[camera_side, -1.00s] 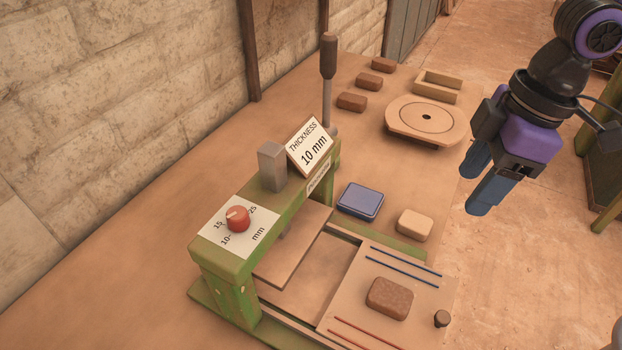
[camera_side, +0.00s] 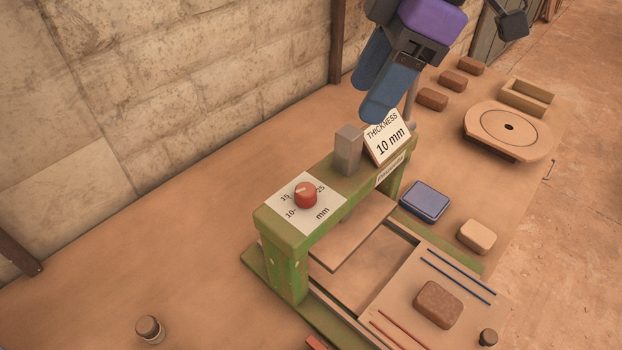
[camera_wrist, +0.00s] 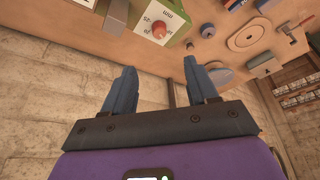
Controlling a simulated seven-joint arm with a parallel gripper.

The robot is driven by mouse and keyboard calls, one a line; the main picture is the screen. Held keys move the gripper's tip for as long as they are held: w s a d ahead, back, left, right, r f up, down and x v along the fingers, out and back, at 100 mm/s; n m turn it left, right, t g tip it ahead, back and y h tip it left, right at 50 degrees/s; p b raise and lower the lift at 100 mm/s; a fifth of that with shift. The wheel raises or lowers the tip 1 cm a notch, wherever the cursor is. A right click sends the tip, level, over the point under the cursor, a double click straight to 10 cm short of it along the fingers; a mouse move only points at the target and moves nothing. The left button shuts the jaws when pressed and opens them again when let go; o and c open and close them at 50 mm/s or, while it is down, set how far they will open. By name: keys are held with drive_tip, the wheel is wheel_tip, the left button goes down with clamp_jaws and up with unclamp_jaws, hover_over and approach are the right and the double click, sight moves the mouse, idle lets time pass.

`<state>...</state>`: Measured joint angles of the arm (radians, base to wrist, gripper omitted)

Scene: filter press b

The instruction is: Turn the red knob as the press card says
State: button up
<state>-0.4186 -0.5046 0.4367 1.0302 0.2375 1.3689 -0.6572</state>
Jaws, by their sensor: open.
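The red knob (camera_side: 305,196) sits on a white dial plate (camera_side: 325,205) marked 10, 15, 25 and mm, on top of the green press (camera_side: 290,238). Its pale mark appears to point toward 15. The knob also shows in the wrist view (camera_wrist: 159,30), beyond my fingertips. The press card (camera_side: 388,140) stands tilted on the press and reads "THICKNESS 10 mm". My gripper (camera_side: 367,100) is open and empty, with blue fingers. In the side view it appears above and behind the press, and one finger covers the card's upper left edge. The wrist view shows the fingers (camera_wrist: 160,72) apart, not touching the knob.
A grey block (camera_side: 348,150) rises from the press between knob and card. A blue tin (camera_side: 424,202), a tan block (camera_side: 477,237) and a round board (camera_side: 507,128) lie to the right. A brick wall (camera_side: 160,90) stands behind. The table's left side is mostly clear.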

approach(306, 189)
drive_tip(key=x, duration=0.8)
drive_tip(key=shift+a+f, duration=0.1)
drive_tip(key=shift+f, duration=0.3)
drive_tip(key=c, duration=1)
